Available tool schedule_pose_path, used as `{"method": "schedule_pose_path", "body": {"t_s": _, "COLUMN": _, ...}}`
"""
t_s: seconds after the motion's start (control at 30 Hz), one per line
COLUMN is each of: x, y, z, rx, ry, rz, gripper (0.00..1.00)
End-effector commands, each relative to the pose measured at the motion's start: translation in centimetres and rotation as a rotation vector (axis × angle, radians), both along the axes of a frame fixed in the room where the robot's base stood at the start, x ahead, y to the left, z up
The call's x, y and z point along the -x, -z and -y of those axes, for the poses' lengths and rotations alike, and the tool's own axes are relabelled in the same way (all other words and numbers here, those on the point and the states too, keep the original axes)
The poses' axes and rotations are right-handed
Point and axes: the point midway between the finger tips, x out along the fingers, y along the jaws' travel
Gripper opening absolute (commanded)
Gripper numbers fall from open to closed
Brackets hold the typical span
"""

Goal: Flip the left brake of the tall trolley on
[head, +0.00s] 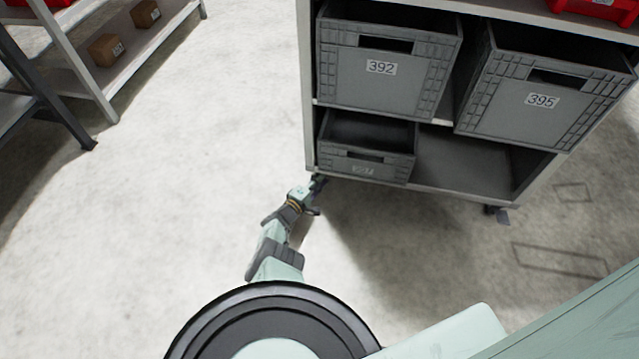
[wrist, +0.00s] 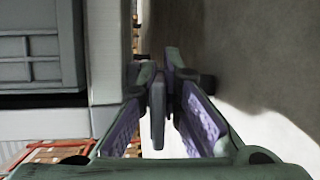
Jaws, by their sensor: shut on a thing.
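The tall trolley (head: 310,90) stands at the upper right of the head view, with a caster under its near left corner and one (head: 497,212) under its near right corner. My gripper (head: 317,188) is low at the near left corner. In the wrist view my gripper (wrist: 163,80) is shut on a thin dark piece (wrist: 157,112) between its fingers, which appears to be the left brake. The trolley's pale post (wrist: 106,60) is beside the fingers. The fingers and the tilt of the brake are hard to make out in the head view, so its setting cannot be told.
Grey crates marked 392 (head: 381,85) and 395 (head: 545,105) sit on the trolley's middle shelf. A smaller crate (head: 365,160) is on the bottom shelf. A rack with small cartons (head: 105,50) stands at the upper left. The floor (head: 190,170) left of the trolley is clear.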

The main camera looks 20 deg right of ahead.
Motion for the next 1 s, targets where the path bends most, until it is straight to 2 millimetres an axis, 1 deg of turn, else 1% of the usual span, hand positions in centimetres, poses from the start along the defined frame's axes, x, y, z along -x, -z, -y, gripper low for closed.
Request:
{"method": "schedule_pose_path", "body": {"t_s": 0.03, "x": 0.01, "y": 0.62, "z": -0.03, "rx": 0.014, "ry": -0.001, "rz": 0.019, "gripper": 0.00}}
{"method": "schedule_pose_path", "body": {"t_s": 0.2, "x": 0.00, "y": 0.07, "z": -0.05, "rx": 0.022, "ry": -0.001, "rz": 0.039, "gripper": 0.00}}
{"method": "schedule_pose_path", "body": {"t_s": 0.33, "x": 0.02, "y": 0.09, "z": -0.05, "rx": 0.022, "ry": -0.001, "rz": 0.037, "gripper": 0.00}}
{"method": "schedule_pose_path", "body": {"t_s": 0.37, "x": 0.01, "y": 0.10, "z": -0.05, "rx": 0.022, "ry": -0.001, "rz": 0.037, "gripper": 0.07}}
{"method": "schedule_pose_path", "body": {"t_s": 0.4, "x": 0.01, "y": 0.11, "z": -0.05, "rx": 0.022, "ry": -0.001, "rz": 0.037, "gripper": 0.09}}
{"method": "schedule_pose_path", "body": {"t_s": 0.67, "x": 0.04, "y": 0.12, "z": -0.03, "rx": 0.021, "ry": -0.001, "rz": 0.037, "gripper": 0.27}}
{"method": "schedule_pose_path", "body": {"t_s": 1.0, "x": 0.03, "y": -0.06, "z": 0.01, "rx": 0.017, "ry": 0.000, "rz": 0.030, "gripper": 0.27}}
